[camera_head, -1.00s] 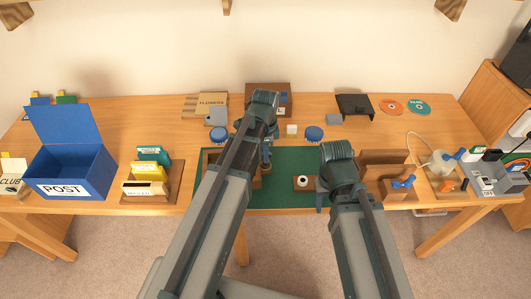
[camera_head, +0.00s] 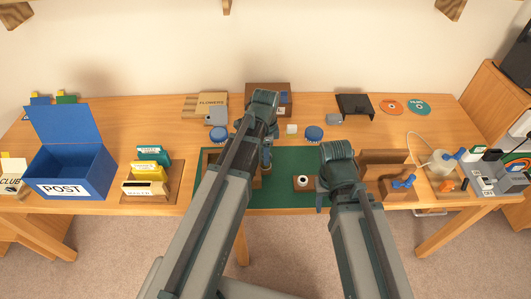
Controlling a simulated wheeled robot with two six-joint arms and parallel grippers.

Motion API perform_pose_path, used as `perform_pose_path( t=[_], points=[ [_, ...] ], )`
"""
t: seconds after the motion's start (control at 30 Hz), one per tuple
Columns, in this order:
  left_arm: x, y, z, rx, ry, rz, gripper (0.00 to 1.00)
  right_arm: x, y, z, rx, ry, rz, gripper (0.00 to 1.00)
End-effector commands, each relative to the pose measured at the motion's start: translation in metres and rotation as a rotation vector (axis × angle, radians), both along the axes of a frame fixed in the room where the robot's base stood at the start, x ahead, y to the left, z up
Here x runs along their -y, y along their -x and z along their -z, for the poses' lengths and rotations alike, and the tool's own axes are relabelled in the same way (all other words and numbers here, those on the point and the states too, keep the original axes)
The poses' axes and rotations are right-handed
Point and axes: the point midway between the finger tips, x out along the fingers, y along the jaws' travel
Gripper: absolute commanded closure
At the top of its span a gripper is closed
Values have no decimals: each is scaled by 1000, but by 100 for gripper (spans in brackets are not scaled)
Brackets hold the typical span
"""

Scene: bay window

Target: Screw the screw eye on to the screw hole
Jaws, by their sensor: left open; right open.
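My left gripper (camera_head: 266,164) points down over the mat, left of and behind that block, and is open. A small tan piece shows just under its fingers; I cannot tell whether it is the screw eye. My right gripper (camera_head: 320,204) is open, low beside the block's right side and apart from it. My arms hide part of the mat, and I cannot clearly make out the screw eye.
A wooden tray (camera_head: 207,165) is partly hidden behind my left arm. A wooden stand (camera_head: 384,160) is at right; a blue POST box (camera_head: 70,165) and card holder (camera_head: 150,192) are at left.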

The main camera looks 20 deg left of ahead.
Motion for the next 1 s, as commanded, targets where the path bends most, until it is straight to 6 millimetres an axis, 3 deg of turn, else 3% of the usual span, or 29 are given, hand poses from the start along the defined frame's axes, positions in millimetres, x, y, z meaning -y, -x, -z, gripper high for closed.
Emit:
perform_pose_path(
  t=[0.8,1.0],
  points=[
    [0,0,-116,0,0,0,51,0,0,-116,0,0,0,50],
    [0,0,-132,0,0,0,51,0,0,-132,0,0,0,50]
  ],
)
